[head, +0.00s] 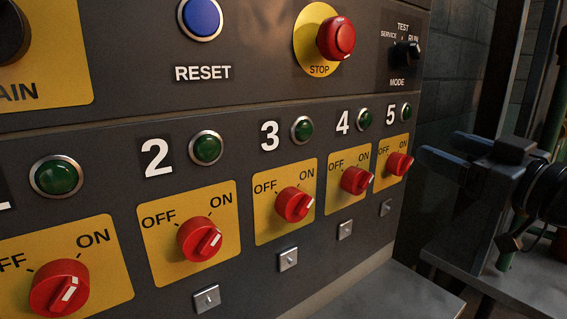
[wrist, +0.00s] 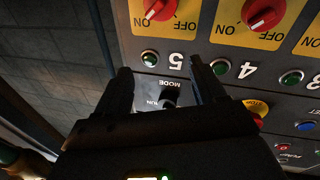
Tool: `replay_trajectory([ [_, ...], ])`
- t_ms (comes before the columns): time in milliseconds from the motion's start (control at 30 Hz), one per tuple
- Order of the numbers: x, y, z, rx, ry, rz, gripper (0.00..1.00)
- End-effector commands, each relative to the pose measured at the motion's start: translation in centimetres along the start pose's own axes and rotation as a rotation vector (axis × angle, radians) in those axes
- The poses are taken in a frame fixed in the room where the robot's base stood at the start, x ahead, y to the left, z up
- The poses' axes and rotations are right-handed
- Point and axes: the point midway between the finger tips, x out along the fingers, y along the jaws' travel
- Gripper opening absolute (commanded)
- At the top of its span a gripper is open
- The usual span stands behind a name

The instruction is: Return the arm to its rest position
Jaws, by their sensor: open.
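My gripper (head: 455,160) is at the right in the head view, off the right edge of the control panel (head: 100,125). Its dark fingers point left, toward the panel's edge. In the wrist view the two fingers of my gripper (wrist: 160,78) are spread apart with nothing held between them. The black mode switch (wrist: 169,99) shows between and behind the fingers there, and I see no contact. In the head view the mode switch (head: 405,52) is at the panel's upper right.
Red rotary knobs (head: 294,204) on yellow plates run along the panel, with green lamps (head: 303,130) above them. A red stop button (head: 336,38) and a blue reset button (head: 201,17) sit higher. A grey ledge (head: 400,298) lies below. A brick wall (head: 447,85) stands behind.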

Motion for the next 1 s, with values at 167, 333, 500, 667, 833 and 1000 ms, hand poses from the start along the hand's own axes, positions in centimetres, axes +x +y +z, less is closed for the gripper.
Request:
replay_trajectory([
  [167, -2.0, -2.7, 6.0, 0.140, -0.036, 0.098, 0.69],
  [333, -5.0, -5.5, 11.0, 0.238, -0.076, 0.191, 0.69],
  [500, -8.9, -8.7, 15.2, 0.307, -0.124, 0.277, 0.69],
  [667, -13.3, -11.8, 18.1, 0.345, -0.171, 0.348, 0.69],
  [833, -18.5, -14.9, 20.0, 0.360, -0.222, 0.408, 0.69],
  [1000, -23.9, -17.9, 20.7, 0.352, -0.270, 0.447, 0.69],
])
